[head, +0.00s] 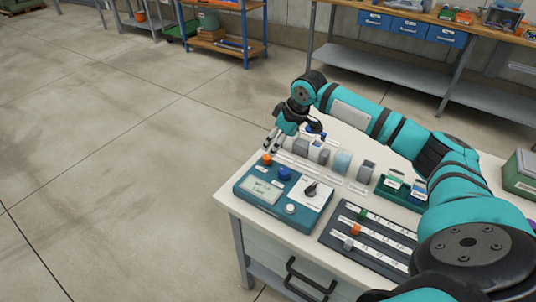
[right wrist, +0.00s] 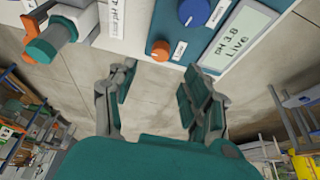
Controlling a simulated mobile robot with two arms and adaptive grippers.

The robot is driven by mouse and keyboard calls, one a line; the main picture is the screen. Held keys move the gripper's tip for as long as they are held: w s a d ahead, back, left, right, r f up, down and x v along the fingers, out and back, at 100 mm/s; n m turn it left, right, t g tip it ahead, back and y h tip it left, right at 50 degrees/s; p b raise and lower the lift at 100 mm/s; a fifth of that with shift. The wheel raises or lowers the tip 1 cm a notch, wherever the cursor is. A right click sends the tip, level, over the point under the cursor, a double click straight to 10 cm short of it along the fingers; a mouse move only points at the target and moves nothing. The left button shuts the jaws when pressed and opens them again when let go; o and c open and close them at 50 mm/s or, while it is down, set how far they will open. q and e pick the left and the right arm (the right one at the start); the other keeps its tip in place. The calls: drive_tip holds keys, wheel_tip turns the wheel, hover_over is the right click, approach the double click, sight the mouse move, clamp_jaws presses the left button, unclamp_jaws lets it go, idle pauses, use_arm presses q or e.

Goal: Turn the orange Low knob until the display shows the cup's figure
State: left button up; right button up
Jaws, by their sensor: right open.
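The teal control box (head: 247,202) sits at the left front of the white bench. The orange knob (head: 267,158) is at its back left corner; it also shows in the right wrist view (right wrist: 160,50). The display (right wrist: 238,36) reads "pH 3.8 Live" in the right wrist view; it also shows in the head view (head: 262,188). My right gripper (head: 270,148) is open and empty, close above the orange knob in the head view. In the right wrist view its fingers (right wrist: 160,90) stand apart, with the knob beyond them. I cannot tell which cup the task means. My left gripper is not in view.
A blue knob (head: 284,173), a white knob (head: 290,208) and a black switch (head: 311,187) share the box. Several cylindrical pieces stand behind it, including a pale blue one (head: 342,163). A dark slotted board (head: 365,250) lies to the right. Open floor lies left of the bench.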

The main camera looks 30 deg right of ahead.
sight(267, 157)
drive_tip(key=x, duration=0.6)
drive_tip(key=shift+w+f, duration=0.1)
drive_tip(key=shift+w+a+f, duration=0.15)
drive_tip(key=shift+w+f, duration=0.1)
drive_tip(key=shift+f, duration=0.4)
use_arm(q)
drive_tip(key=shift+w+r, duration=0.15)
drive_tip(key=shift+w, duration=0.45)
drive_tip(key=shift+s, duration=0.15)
use_arm(e)
drive_tip(key=shift+c, duration=0.4)
clamp_jaws()
drive_tip(key=shift+r+p, duration=0.15)
drive_tip(key=shift+p, duration=0.5)
drive_tip(key=m+h+p, duration=0.1)
drive_tip(key=m+p, duration=0.1)
drive_tip(key=p, duration=0.2)
drive_tip(key=m+h+p, duration=0.1)
drive_tip(key=m+p, duration=0.2)
drive_tip(key=shift+a+r+p, duration=0.15)
drive_tip(key=shift+p, duration=0.2)
use_arm(q)
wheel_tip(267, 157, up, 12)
drive_tip(key=p, duration=0.3)
use_arm(e)
drive_tip(key=shift+f+m+h, duration=0.25)
drive_tip(key=shift+m+h, duration=0.35)
drive_tip(key=shift+m, duration=0.8)
